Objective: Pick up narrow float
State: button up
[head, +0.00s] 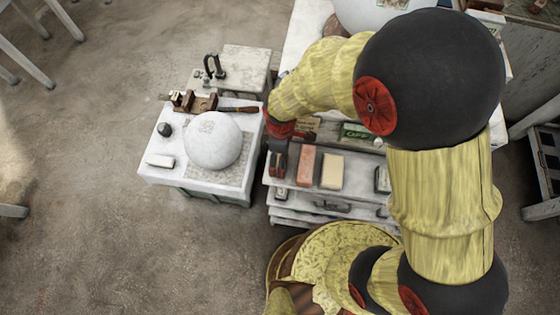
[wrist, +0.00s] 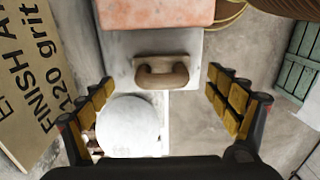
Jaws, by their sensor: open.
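What looks like the narrow float, a pale flat board with a brown rounded handle (wrist: 162,74), lies near the upper middle of the wrist view. My gripper (wrist: 160,84) is open, with its yellow-padded fingers apart on the left and right of the picture. The handle appears between and beyond the fingertips, and nothing is held. In the head view my gripper (head: 278,158) points down at the left end of the grey cart and I cannot clearly make out the float there.
An orange block (head: 306,167) and a cream block (head: 333,172) lie on the cart. A white table (head: 160,182) to the left bears a large plaster sphere (head: 212,140). A board lettered "120 grit" (wrist: 30,75) is at the wrist view's left.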

notch_tip(320, 180, down, 5)
jog(key=shift+s+a+r, duration=0.1)
jog(key=shift+c, duration=0.2)
jog(key=c, duration=1.3)
jog(key=shift+r, duration=0.1)
jog(key=shift+c, duration=0.2)
jog(key=shift+r, duration=0.45)
notch_tip(320, 180, up, 2)
jog(key=shift+r, duration=0.1)
jog(key=s+d+r+p, duration=0.1)
jog(key=s+d+r, duration=0.1)
jog(key=s+r, duration=0.7)
jog(key=s, duration=0.4)
jog(key=shift+s+d+r, duration=0.3)
jog(key=shift+s+r, duration=0.1)
